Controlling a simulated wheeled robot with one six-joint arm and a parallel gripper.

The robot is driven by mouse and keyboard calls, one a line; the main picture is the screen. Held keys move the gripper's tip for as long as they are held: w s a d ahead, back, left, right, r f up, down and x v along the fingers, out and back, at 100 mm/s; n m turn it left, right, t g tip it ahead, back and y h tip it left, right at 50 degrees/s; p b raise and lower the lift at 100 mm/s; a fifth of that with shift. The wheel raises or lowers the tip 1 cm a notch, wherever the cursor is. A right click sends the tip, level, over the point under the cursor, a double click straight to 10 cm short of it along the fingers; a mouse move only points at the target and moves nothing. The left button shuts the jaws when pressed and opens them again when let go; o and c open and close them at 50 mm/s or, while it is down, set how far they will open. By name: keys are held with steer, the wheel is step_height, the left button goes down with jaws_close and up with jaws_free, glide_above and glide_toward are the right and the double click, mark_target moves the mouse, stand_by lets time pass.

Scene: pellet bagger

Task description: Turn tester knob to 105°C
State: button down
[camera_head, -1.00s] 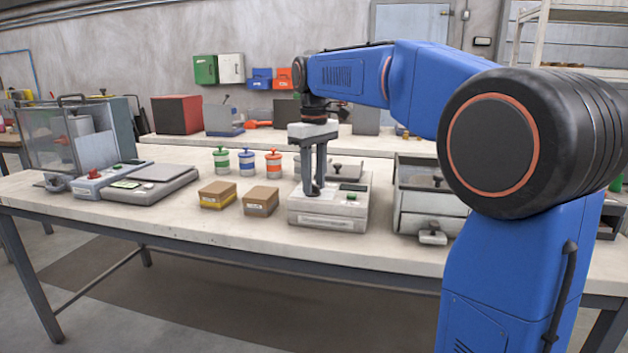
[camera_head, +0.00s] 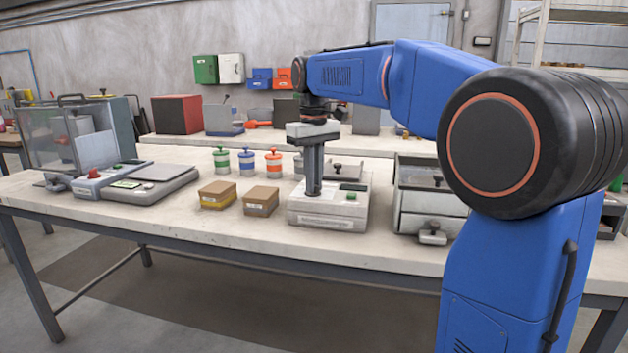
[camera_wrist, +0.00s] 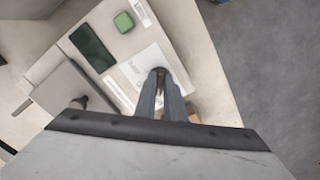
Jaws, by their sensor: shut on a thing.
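The tester (camera_head: 330,215) is a pale box on the front bench, with a dark display (camera_head: 354,187) and a green button (camera_head: 351,196) on its top. My gripper (camera_head: 313,192) points straight down onto the left part of the tester's top. In the wrist view my gripper (camera_wrist: 160,75) has its two fingers close together at the white dial label (camera_wrist: 143,66). It is shut on the tester knob, which the fingers hide almost fully. The dial marks are too small and too covered to read. The display (camera_wrist: 92,48) looks dark, with no readable figure.
Two small cardboard boxes (camera_head: 261,201) stand left of the tester. Several lidded jars (camera_head: 273,162) stand behind them. A grey drawer unit (camera_head: 428,212) stands to the right. A flat scale (camera_head: 150,185) lies further left. The bench front between the boxes and its edge is clear.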

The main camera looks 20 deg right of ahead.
steer(key=m, duration=0.6)
steer(key=shift+a, duration=0.1)
steer(key=m, duration=0.5)
steer(key=shift+w+a+m, duration=0.1)
steer(key=shift+m, duration=0.3)
steer(key=m, duration=0.5)
steer(key=shift+w, duration=0.1)
steer(key=m, duration=0.5)
steer(key=shift+w+a, duration=0.1)
steer(key=c, duration=1.8)
jaws_free()
steer(key=shift+c, duration=0.2)
steer(key=shift+r, duration=0.1)
step_height(320, 180, up, 17)
